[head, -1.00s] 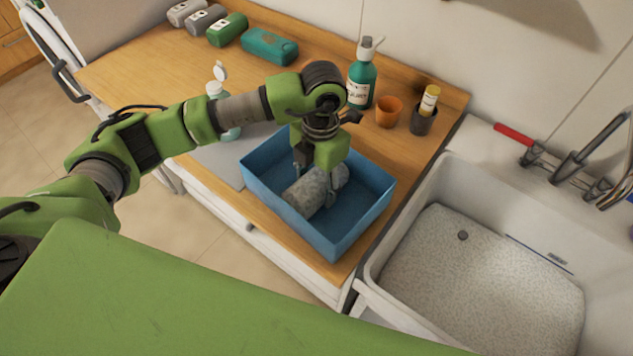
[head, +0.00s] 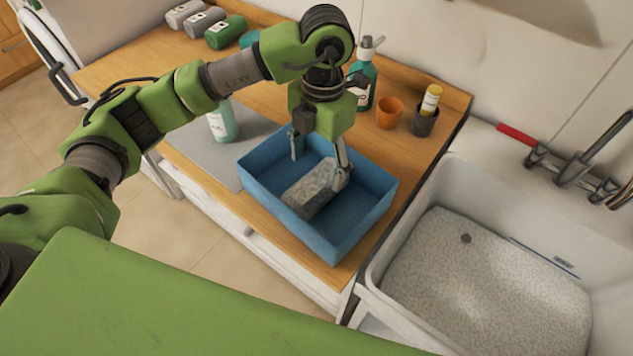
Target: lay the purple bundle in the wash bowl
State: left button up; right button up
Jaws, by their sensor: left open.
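A blue rectangular tub (head: 360,215), which may be the wash bowl, stands on the wooden counter. A speckled grey bundle (head: 308,190) lies in it; its far end is partly behind a fingertip. My left gripper (head: 318,162) is open above the tub, with its fingers apart and the bundle below them. I see no bundle that looks purple. My right gripper is not in view.
Rolled bundles in light grey (head: 184,14), grey (head: 205,22) and green (head: 227,31) lie at the back; a teal one is mostly hidden. Bottles, an orange cup (head: 389,113) and a dark cup (head: 425,121) stand nearby. A white sink (head: 480,275) is right.

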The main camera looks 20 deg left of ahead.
aim_at(318, 178)
pick_arm(q)
jog(key=shift+w+r+b, duration=0.15)
jog(key=shift+r+b, duration=0.2)
jog(key=shift+r, duration=1.95)
